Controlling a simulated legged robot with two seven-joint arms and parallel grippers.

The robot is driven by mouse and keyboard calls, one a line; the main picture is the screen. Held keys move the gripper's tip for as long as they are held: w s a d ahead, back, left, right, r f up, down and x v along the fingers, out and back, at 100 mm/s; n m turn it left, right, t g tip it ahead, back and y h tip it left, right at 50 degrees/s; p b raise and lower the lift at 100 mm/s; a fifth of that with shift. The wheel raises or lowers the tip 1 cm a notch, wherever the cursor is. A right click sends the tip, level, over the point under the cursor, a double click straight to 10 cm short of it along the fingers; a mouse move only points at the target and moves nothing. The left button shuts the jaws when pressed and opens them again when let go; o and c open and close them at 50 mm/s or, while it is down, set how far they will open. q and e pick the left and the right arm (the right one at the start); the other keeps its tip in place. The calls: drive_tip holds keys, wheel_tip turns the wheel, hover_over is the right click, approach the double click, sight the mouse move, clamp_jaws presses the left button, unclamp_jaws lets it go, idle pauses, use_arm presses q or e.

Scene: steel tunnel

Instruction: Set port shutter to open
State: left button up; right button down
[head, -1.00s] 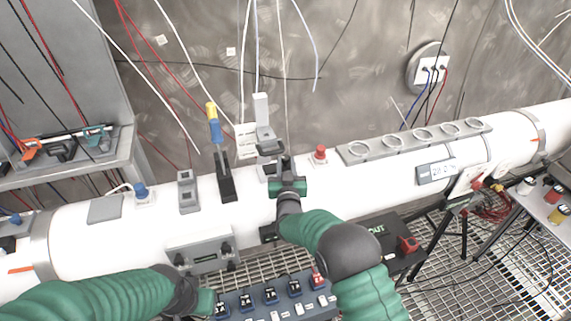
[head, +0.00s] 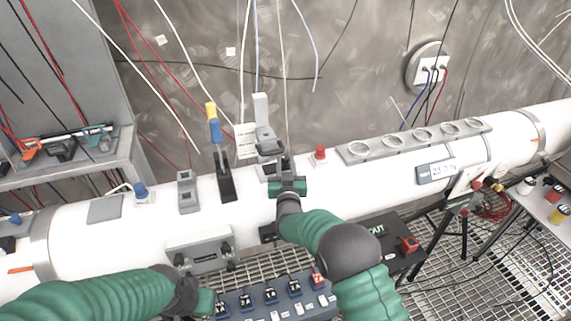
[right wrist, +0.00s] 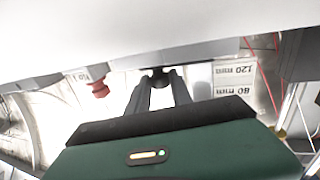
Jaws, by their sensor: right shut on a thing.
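A grey fitting with an upright pale plate (head: 262,108) stands on top of the white pipe (head: 345,188); it looks like the port shutter, though I see no label naming it. My right gripper (head: 283,163) is at this fitting, partly hiding its lower front. In the right wrist view, its two dark fingers (right wrist: 158,88) are closed together on a small dark knob (right wrist: 160,74) under a pale overhanging surface. My left gripper (head: 205,301) is low at the front, below the pipe, and its jaws cannot be made out.
A black clamp with a blue and yellow handle (head: 214,125) stands left of the fitting. A red knob (head: 320,152) and a grey strip with several round ports (head: 420,137) lie to the right. A control box with several switches (head: 268,297) stands in front.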

sight(299, 169)
drive_tip(key=d+b, duration=0.1)
drive_tip(key=w+d+b, duration=0.1)
drive_tip(key=d, duration=0.1)
drive_tip(key=shift+d, duration=0.2)
drive_tip(key=shift+w+d+r, duration=0.1)
drive_tip(key=shift+w+d, duration=0.05)
drive_tip(key=shift+d, duration=0.25)
drive_tip(key=c, duration=1.4)
unclamp_jaws()
drive_tip(key=shift+r, duration=0.1)
drive_tip(key=shift+o, duration=1.3)
drive_tip(key=shift+d, duration=0.1)
